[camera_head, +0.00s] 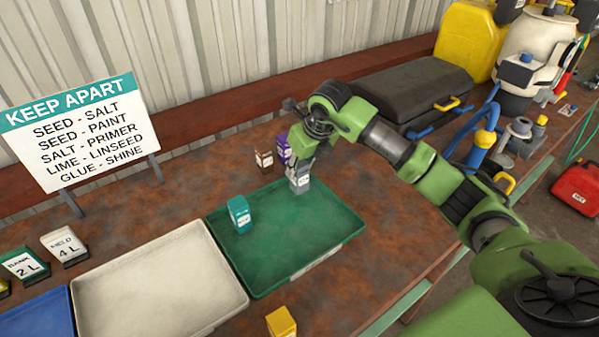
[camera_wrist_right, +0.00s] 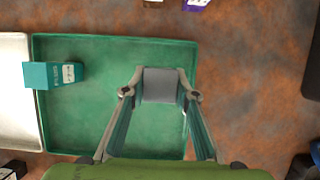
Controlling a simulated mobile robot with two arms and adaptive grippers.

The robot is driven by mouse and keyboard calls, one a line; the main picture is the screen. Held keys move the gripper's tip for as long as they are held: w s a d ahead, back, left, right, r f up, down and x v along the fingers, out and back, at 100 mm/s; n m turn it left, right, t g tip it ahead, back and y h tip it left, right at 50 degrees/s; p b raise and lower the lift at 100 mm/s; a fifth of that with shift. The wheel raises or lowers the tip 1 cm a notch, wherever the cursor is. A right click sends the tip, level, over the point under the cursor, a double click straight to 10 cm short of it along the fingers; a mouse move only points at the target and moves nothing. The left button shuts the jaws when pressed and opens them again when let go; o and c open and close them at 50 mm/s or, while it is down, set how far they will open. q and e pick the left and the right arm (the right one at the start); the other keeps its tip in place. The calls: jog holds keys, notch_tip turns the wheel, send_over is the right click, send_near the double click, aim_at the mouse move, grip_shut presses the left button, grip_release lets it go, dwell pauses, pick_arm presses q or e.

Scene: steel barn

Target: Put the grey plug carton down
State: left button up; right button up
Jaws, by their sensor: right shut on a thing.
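The grey plug carton (camera_head: 300,178) is upright between the fingers of my right gripper (camera_head: 299,160), at the far right part of the green tray (camera_head: 270,262). In the right wrist view the grey carton (camera_wrist_right: 160,85) shows between the fingertips of my right gripper (camera_wrist_right: 160,93), over the green tray floor (camera_wrist_right: 90,115). I cannot tell whether its base touches the tray. A teal carton (camera_head: 239,214) stands in the same tray to the left; it also shows in the right wrist view (camera_wrist_right: 45,75). My left gripper is not in view.
A brown carton (camera_head: 264,160) and a purple carton (camera_head: 283,148) stand behind the green tray. A cream tray (camera_head: 160,285) is to its left, and a yellow carton (camera_head: 281,322) is in front. A sign (camera_head: 75,130) stands at the back left. A black case (camera_head: 415,92) lies behind my right arm.

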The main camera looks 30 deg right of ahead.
aim_at(300, 176)
notch_tip(300, 176, down, 2)
jog(key=shift+f+p, duration=0.15)
jog(key=shift+p, duration=0.45)
jog(key=shift+f, duration=0.3)
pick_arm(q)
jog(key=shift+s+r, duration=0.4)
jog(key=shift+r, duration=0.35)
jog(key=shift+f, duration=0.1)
pick_arm(e)
jog(key=shift+f+b, duration=0.2)
jog(key=shift+b, duration=0.1)
jog(key=o, duration=1.1)
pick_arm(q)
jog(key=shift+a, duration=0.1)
pick_arm(e)
jog(key=shift+r, duration=0.1)
